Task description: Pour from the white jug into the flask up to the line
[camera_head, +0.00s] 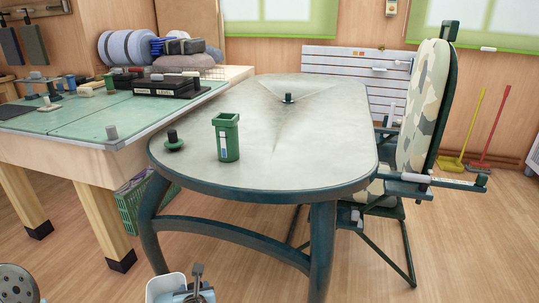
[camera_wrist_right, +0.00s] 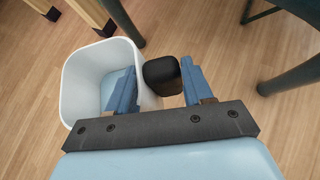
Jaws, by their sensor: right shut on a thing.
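The green flask (camera_head: 228,140), with a blue and white strip down its front, stands upright on the near left part of the oval table (camera_head: 290,140). Its inside is hidden. The white jug (camera_head: 165,287) is at the bottom edge of the head view, below and in front of the table. My right gripper (camera_head: 196,292) is beside it. In the right wrist view the jug (camera_wrist_right: 88,62) is open-topped, and my right gripper (camera_wrist_right: 160,85) is shut on its black handle (camera_wrist_right: 161,75). A bluish patch shows inside; I cannot tell whether it is liquid. My left gripper is not in view.
A dark knob on a round green base (camera_head: 174,142) stands left of the flask. A small dark knob (camera_head: 288,98) stands farther back. A patterned chair (camera_head: 417,105) is at the table's right, a cluttered workbench (camera_head: 120,118) at its left. Most of the tabletop is clear.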

